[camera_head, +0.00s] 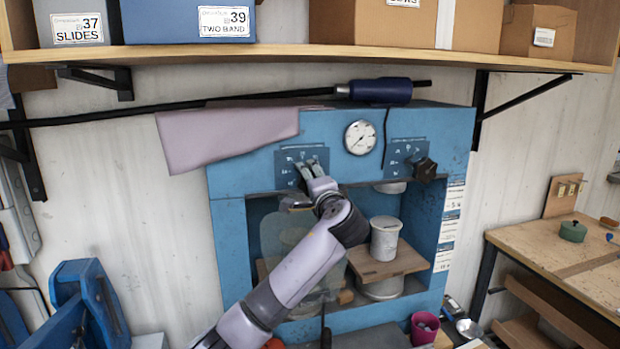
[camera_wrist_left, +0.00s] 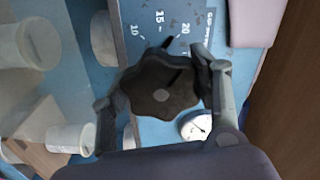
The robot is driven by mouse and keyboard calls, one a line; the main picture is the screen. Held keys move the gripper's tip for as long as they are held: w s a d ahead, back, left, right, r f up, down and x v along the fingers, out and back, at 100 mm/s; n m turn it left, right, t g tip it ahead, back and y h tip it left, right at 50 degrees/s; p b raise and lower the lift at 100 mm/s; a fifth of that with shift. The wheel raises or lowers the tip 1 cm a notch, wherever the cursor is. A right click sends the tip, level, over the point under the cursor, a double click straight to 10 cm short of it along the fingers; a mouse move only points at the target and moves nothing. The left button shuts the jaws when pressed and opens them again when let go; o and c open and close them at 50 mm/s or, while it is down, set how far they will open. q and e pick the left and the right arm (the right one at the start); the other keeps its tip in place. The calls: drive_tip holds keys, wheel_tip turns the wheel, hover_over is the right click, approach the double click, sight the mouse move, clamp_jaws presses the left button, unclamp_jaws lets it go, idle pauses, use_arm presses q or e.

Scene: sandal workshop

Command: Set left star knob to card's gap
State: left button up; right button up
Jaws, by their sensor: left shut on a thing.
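The left star knob (camera_wrist_left: 158,92) is dark and lobed, and sits on a blue dial plate (camera_wrist_left: 150,50) marked 10, 15 and 20. A dark pointer at its rim lies close to the 20 mark. My left gripper (camera_head: 312,172) is at this dial on the blue press and hides the knob in the head view. The left wrist view shows its fingers (camera_wrist_left: 158,85) on opposite sides of the knob, shut on it. White printed cards (camera_head: 450,225) hang on the press's right edge; their gap values are too small to read. My right gripper is not in view.
A second star knob (camera_head: 426,168) is on the right dial plate. A round gauge (camera_head: 360,137) sits between the dials. A pinkish sheet (camera_head: 228,138) hangs over the press's upper left. A white cup (camera_head: 385,238) stands on a wooden board below. A wooden bench (camera_head: 580,265) is at right.

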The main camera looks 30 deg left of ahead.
use_arm(q)
drive_tip(key=m, duration=0.3)
drive_tip(key=shift+m, duration=0.4)
drive_tip(key=m, duration=0.3)
drive_tip(key=shift+r+m+p, duration=0.1)
drive_tip(key=shift+m+p, duration=0.2)
drive_tip(key=m, duration=0.3)
drive_tip(key=shift+m, duration=0.3)
drive_tip(key=m, duration=0.3)
drive_tip(key=shift+w+d+m, duration=0.1)
drive_tip(key=shift+m, duration=0.2)
drive_tip(key=m, duration=0.3)
drive_tip(key=shift+m, duration=0.3)
drive_tip(key=m, duration=0.3)
drive_tip(key=shift+w+d+m, duration=0.1)
drive_tip(key=shift+m, duration=0.3)
drive_tip(key=m, duration=0.3)
drive_tip(key=shift+w+f+m, duration=0.1)
drive_tip(key=shift+f+m, duration=0.05)
drive_tip(key=shift+m, duration=0.85)
drive_tip(key=shift+f+m, duration=0.1)
drive_tip(key=shift+m, duration=0.9)
drive_tip(key=shift+d, duration=0.1)
